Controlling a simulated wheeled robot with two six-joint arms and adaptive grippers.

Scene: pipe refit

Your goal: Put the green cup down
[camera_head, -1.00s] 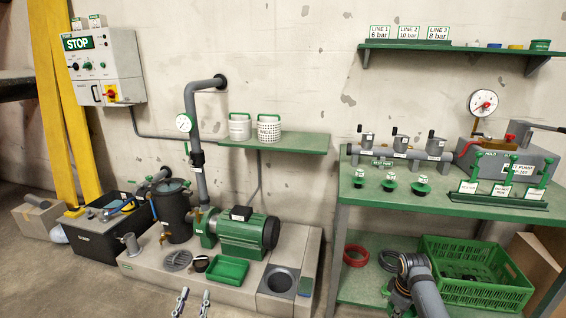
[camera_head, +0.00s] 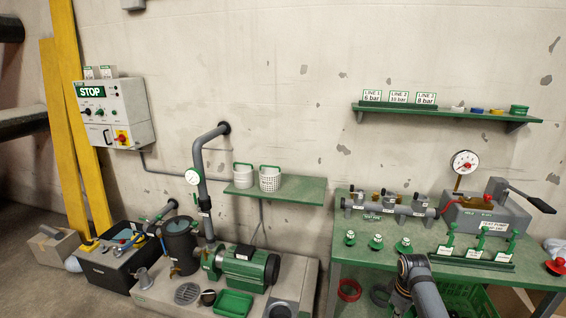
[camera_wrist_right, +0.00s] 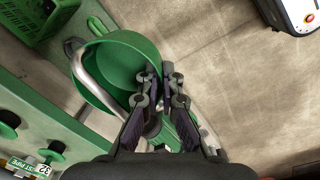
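The green cup (camera_wrist_right: 115,62), wide and round, shows in the right wrist view. My right gripper (camera_wrist_right: 158,82) has its two dark fingers close together at the cup's right wall and appears shut on it. The cup hangs tilted, with its opening partly toward the camera and a pale grey curved band across its left side. Floor shows beyond it. In the head view my right arm (camera_head: 424,288) comes in at the bottom; neither its gripper nor this cup can be made out there. My left gripper is not in view.
The green bench (camera_head: 372,262) carries a pipe manifold (camera_head: 385,207), green-based plugs, a rack and the test pump (camera_head: 487,215). A wall shelf (camera_head: 300,192) holds two white baskets. A green crate (camera_wrist_right: 35,18) lies near the cup. Grey floor (camera_wrist_right: 235,95) is clear to its right.

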